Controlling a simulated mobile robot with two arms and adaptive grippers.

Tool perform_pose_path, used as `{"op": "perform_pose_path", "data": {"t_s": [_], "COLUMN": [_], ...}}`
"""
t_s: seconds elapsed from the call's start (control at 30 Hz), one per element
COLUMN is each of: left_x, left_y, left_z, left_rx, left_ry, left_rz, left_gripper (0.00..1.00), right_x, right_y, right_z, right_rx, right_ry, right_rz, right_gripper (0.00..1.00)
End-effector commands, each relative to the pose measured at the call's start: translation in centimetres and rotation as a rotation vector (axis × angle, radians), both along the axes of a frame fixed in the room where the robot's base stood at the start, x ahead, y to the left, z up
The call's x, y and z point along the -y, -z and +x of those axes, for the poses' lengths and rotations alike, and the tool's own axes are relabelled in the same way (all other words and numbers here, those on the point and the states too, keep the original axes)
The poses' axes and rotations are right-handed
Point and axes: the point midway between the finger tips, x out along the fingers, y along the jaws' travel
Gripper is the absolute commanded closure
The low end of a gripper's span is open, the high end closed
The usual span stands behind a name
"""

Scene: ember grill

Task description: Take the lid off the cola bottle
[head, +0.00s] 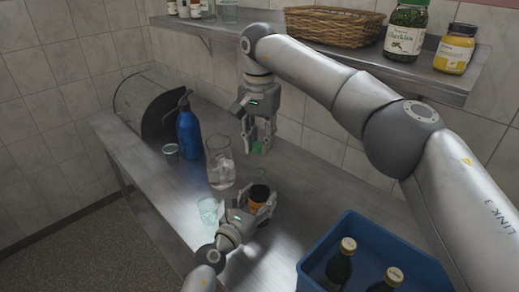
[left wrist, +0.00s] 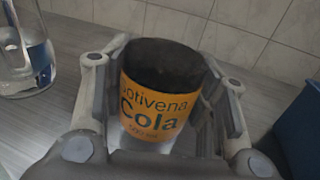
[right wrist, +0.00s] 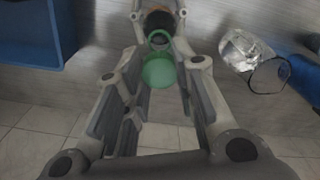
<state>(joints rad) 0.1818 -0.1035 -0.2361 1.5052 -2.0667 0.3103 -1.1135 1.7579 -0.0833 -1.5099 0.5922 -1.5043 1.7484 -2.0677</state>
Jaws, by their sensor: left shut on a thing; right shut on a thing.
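The cola bottle (head: 258,196), with an orange label and a dark top, is held upright between the fingers of my left gripper (head: 254,209). In the left wrist view the cola bottle (left wrist: 160,98) shows its label facing me and a dark, wide top. My right gripper (head: 259,145) is above and apart from the bottle, pointing down. It is shut on a green, round lid (right wrist: 160,70). A thin green ring (right wrist: 159,38) shows beside the lid, towards the bottle; I cannot tell what it belongs to.
A tall glass jug (head: 219,165) and a small glass (head: 208,210) stand left of the bottle. A blue spray bottle (head: 189,130) is farther back. A blue crate (head: 315,262) with dark bottles is at the lower right. A shelf (head: 345,55) runs above.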

Motion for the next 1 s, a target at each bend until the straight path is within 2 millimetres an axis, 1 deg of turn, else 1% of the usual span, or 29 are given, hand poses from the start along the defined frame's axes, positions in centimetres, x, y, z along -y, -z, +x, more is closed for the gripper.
{"op": "perform_pose_path", "data": {"t_s": [0.17,0.2,0.37,0.4,0.77,0.87,1.0], "left_x": [0.0,0.0,0.0,0.0,-0.2,-0.7,-1.8], "left_y": [0.1,0.1,0.1,0.1,0.1,0.1,0.2], "left_z": [0.0,0.0,0.0,0.0,-0.2,-1.0,-3.1], "left_rx": [-0.002,-0.002,-0.001,-0.001,-0.001,0.0,-0.002], "left_ry": [0.001,0.001,0.0,0.0,0.0,-0.001,-0.001], "left_rz": [0.001,0.001,0.0,0.0,0.0,0.001,0.001], "left_gripper": [1.0,0.45,0.25,0.23,0.23,0.23,0.23], "right_x": [0.0,0.0,0.0,0.0,0.0,0.0,0.0], "right_y": [-0.1,-0.1,-0.1,-0.1,-0.1,-0.1,-0.1], "right_z": [0.0,0.0,0.0,0.0,0.0,0.0,0.0], "right_rx": [-0.001,-0.001,-0.001,-0.001,-0.001,-0.001,-0.001], "right_ry": [-0.001,-0.001,0.0,0.0,0.0,0.0,0.0], "right_rz": [0.0,0.0,0.0,0.0,0.0,0.0,0.0], "right_gripper": [1.0,1.0,1.0,1.0,1.0,1.0,1.0]}}
